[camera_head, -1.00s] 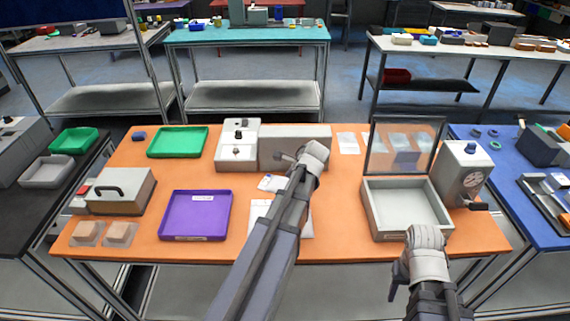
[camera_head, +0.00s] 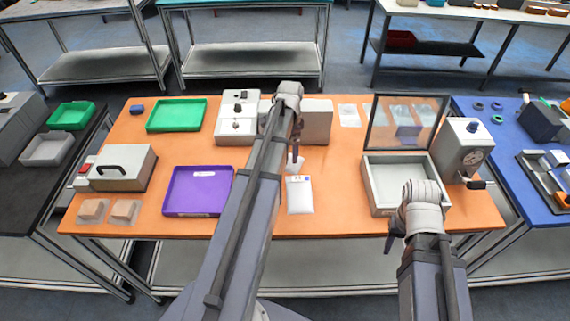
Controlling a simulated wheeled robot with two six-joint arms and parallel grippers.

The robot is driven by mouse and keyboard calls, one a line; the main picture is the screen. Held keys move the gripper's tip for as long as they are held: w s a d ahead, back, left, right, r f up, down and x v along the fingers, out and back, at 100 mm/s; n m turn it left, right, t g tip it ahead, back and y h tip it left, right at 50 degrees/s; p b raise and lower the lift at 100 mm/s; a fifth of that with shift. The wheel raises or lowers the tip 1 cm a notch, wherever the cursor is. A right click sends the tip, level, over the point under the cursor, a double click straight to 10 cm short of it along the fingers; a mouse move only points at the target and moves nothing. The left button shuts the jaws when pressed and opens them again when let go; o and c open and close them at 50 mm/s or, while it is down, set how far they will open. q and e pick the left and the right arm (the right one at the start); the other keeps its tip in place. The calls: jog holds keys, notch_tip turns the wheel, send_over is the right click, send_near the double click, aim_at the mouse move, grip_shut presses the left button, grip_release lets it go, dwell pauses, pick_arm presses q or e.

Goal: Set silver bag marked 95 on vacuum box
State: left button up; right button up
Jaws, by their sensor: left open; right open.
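A silver-white bag (camera_head: 300,196) with a small printed label lies flat on the orange table, in the middle near the front; its number is too small to read. The vacuum box (camera_head: 375,194) is the grey open-topped box at the right, with its clear lid raised at the back. My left gripper (camera_head: 296,168) is open and points down just behind the bag, above a small pale item that it partly hides. My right gripper (camera_head: 391,248) is open in front of the vacuum box, at the table's front edge, and looks empty.
A purple tray (camera_head: 197,191), a green tray (camera_head: 176,115) and a grey box with a handle (camera_head: 123,168) stand at the left. A grey machine (camera_head: 238,119) stands at the back. A grey device with a crank (camera_head: 464,150) is right of the vacuum box.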

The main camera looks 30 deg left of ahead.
pick_arm(q)
jog(key=shift+f, duration=0.1)
jog(key=f+b, duration=0.5)
jog(key=shift+a, duration=0.3)
grip_shut()
dwell(0.6)
